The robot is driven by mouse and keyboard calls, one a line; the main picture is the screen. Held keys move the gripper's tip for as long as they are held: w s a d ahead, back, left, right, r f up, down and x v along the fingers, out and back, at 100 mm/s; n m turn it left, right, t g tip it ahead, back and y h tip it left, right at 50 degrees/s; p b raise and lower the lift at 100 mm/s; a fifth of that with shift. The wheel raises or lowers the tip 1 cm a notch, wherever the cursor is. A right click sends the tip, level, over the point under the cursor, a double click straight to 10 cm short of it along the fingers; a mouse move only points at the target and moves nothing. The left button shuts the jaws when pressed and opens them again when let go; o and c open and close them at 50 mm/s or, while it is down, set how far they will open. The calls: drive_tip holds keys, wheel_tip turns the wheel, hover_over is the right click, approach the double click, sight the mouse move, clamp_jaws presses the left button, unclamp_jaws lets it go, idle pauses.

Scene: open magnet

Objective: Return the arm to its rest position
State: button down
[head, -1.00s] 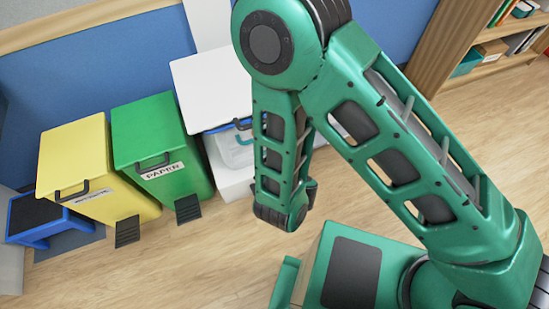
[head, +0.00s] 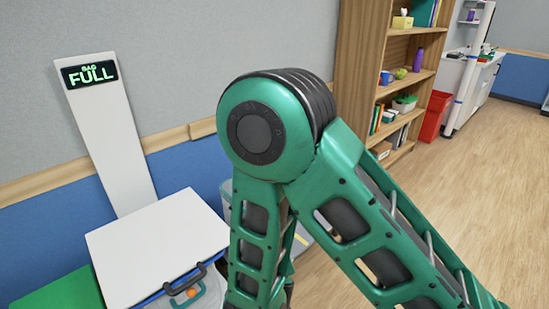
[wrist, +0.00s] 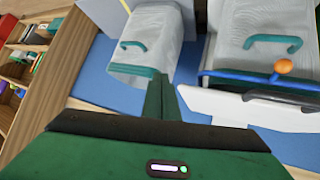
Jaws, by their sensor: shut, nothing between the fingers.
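My green arm fills the middle of the head view, with its elbow (head: 257,132) bent at the top and the forearm hanging down. The end of the arm is out of that view. In the wrist view my gripper (wrist: 160,97) shows as dark green fingers, close together and empty. They stand in front of a pale grey bag (wrist: 153,35) with a teal handle. I cannot tell how far apart the two are, and nothing appears held.
A white-lidded bin (head: 155,245) stands at lower left below a panel reading "BAG FULL" (head: 90,74). An orange ball (head: 193,292) is at its front. A green lid (head: 60,292) is beside it. A wooden bookshelf (head: 358,75) and red bin (head: 434,116) stand beyond; floor at right is clear.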

drive_tip(key=w+d+r+m+g+h, duration=0.1)
drive_tip(key=w+d+r+m+h, duration=0.15)
drive_tip(key=d, duration=0.55)
drive_tip(key=w+d+r+m+g+h, duration=0.15)
drive_tip(key=d+r, duration=0.25)
drive_tip(key=d, duration=0.4)
drive_tip(key=w+d+r+m+h, duration=0.1)
drive_tip(key=d+r+m+h, duration=0.15)
drive_tip(key=d, duration=0.65)
drive_tip(key=s+d+r+m+g, duration=0.1)
drive_tip(key=s+d+r+g, duration=0.2)
drive_tip(key=d, duration=0.4)
drive_tip(key=s+d+r+m+g, duration=0.1)
drive_tip(key=s+d+r+m, duration=0.1)
drive_tip(key=s+d+r, duration=0.35)
drive_tip(key=s+d+r+g+y, duration=0.2)
drive_tip(key=s+d+r, duration=0.1)
drive_tip(key=s, duration=0.7)
drive_tip(key=s+d+r+m+g+y, duration=0.1)
drive_tip(key=s+d+r+y, duration=0.1)
drive_tip(key=s, duration=0.9)
drive_tip(key=shift+d+r+g+y, duration=0.35)
drive_tip(key=shift+d+r, duration=0.35)
drive_tip(key=shift+d, duration=0.35)
drive_tip(key=shift+m, duration=0.25)
